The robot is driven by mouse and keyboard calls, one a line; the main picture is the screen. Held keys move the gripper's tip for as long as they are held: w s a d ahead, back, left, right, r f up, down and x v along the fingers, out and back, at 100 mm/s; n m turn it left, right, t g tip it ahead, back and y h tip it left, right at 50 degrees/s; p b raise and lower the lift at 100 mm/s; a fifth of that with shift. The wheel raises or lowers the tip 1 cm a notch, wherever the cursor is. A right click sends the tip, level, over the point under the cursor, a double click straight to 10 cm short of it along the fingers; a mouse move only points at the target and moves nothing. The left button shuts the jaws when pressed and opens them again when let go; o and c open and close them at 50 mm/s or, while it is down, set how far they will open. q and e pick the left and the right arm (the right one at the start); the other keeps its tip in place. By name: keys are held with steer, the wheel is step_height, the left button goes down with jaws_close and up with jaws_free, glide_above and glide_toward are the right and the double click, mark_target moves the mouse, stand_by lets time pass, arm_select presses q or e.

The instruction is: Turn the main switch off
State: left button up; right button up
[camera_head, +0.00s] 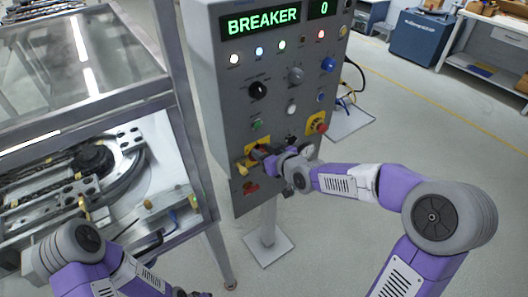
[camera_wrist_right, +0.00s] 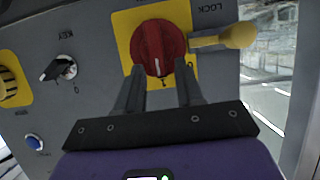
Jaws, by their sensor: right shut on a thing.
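The main switch is a red rotary knob (camera_wrist_right: 152,45) on a yellow square plate (camera_wrist_right: 122,22), seen upside down in the right wrist view. In the head view the plate sits low on the grey panel (camera_head: 215,100), mostly hidden by my right gripper (camera_head: 262,154). My right gripper also shows in the wrist view (camera_wrist_right: 160,75), with one fingertip on each side of the knob, closed on it. A 0 mark is visible by the knob. My left gripper (camera_head: 192,293) is at the bottom edge of the head view, mostly cut off.
A yellow lever (camera_wrist_right: 225,38) stands beside the plate, near a LOCK label. A key switch (camera_wrist_right: 58,68) and a blue button (camera_wrist_right: 34,141) are on the other side. The panel display (camera_head: 262,20) reads BREAKER and 0. A red emergency button (camera_head: 321,127) is to the right. A glazed machine (camera_head: 90,60) stands left.

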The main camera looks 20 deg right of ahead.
steer(key=n+h, duration=0.1)
steer(key=a+n+h, duration=0.1)
steer(key=n, duration=0.1)
steer(key=shift+s+a+t+b, duration=0.25)
steer(key=shift+s+t+b, duration=0.1)
steer(key=shift+t+b, duration=0.05)
steer(key=shift+s+a+f+n+h+p, duration=0.1)
steer(key=shift+a+f+n+h+p, duration=0.1)
steer(key=shift+n+h+p, duration=0.4)
jaws_close()
steer(key=shift+s+a+f+n+t+h+b, duration=0.15)
steer(key=shift+f+n+t+h+b, duration=0.45)
steer(key=shift+n, duration=0.9)
steer(key=shift+a+f+n+t+h+b, duration=0.2)
steer(key=shift+n+t, duration=0.65)
steer(key=shift+n, duration=0.65)
steer(key=shift+s+a+f+n+t+h+b, duration=0.15)
steer(key=shift+f+n+t+h+b, duration=0.45)
steer(key=shift+n, duration=0.9)
steer(key=shift+w+r+t, duration=0.1)
steer(key=shift+r+t, duration=0.05)
steer(key=shift+t, duration=0.1)
